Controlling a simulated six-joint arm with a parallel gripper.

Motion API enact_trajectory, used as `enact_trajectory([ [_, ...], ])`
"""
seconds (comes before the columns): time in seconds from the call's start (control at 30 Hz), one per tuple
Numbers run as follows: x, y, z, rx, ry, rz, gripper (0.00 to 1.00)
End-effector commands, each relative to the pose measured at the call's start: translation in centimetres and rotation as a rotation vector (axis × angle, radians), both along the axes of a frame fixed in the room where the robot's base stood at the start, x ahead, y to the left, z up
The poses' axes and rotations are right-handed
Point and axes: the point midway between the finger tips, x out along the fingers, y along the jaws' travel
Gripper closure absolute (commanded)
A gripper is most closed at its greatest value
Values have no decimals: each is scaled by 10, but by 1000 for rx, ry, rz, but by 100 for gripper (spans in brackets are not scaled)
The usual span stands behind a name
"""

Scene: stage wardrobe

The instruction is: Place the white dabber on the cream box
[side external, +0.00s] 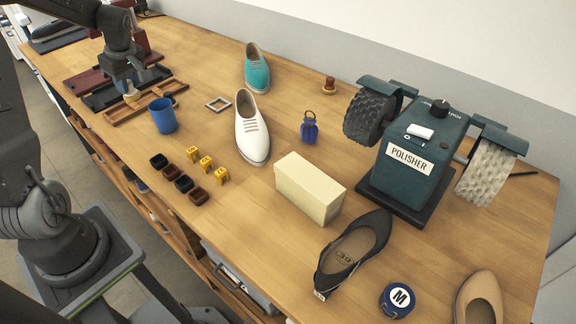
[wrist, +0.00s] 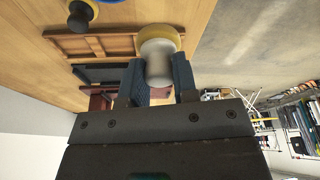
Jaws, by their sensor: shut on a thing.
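My gripper (side external: 129,82) is at the upper left in the side view, over the wooden racks. It is shut on the white dabber (side external: 131,91), which hangs below the fingers. In the wrist view the dabber (wrist: 158,65) sits between the two fingers (wrist: 157,80), its wide pale-yellow pad pointing away from my gripper. The cream box (side external: 310,188) stands on the bench at centre right in the side view, well away from my gripper. Its top is bare. The box is not seen in the wrist view.
A blue cup (side external: 162,116) stands just right of the racks (side external: 130,108). The polisher (side external: 413,165) and a black shoe (side external: 352,250) flank the box.

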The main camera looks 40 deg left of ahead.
Motion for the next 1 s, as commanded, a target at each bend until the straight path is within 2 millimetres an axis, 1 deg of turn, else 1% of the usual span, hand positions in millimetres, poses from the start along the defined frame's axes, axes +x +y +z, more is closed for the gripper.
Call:
enact_trajectory([
  [0.03, 18, -19, 5, 2, -2, -81, 100],
  [0.07, 27, -31, 9, 0, -2, -127, 100],
  [0.1, 40, -47, 13, 0, -3, -192, 100],
  [0.17, 56, -74, 19, -2, -2, -293, 100],
  [0.2, 67, -92, 23, -2, -2, -360, 100],
  [0.27, 80, -119, 30, -2, -2, -461, 100],
  [0.3, 88, -138, 34, -3, -2, -526, 100],
  [0.37, 98, -168, 40, -3, -1, -627, 100],
  [0.4, 103, -187, 45, -3, -2, -693, 100],
  [0.43, 106, -202, 48, -2, -1, -745, 100],
  [0.47, 109, -217, 51, -2, -1, -795, 100],
  [0.5, 112, -238, 55, -2, -2, -861, 100],
  [0.57, 114, -268, 61, -3, -2, -960, 100],
  [0.6, 114, -287, 65, -2, -2, -1023, 100],
  [0.7, 112, -330, 74, 0, -3, -1167, 100],
  [0.8, 106, -363, 81, -1, -3, -1279, 100],
  [0.83, 105, -370, 83, 0, -2, -1306, 100],
  [0.9, 101, -385, 86, 0, -3, -1355, 100],
  [1.0, 98, -398, 88, 1, -2, -1399, 100],
])
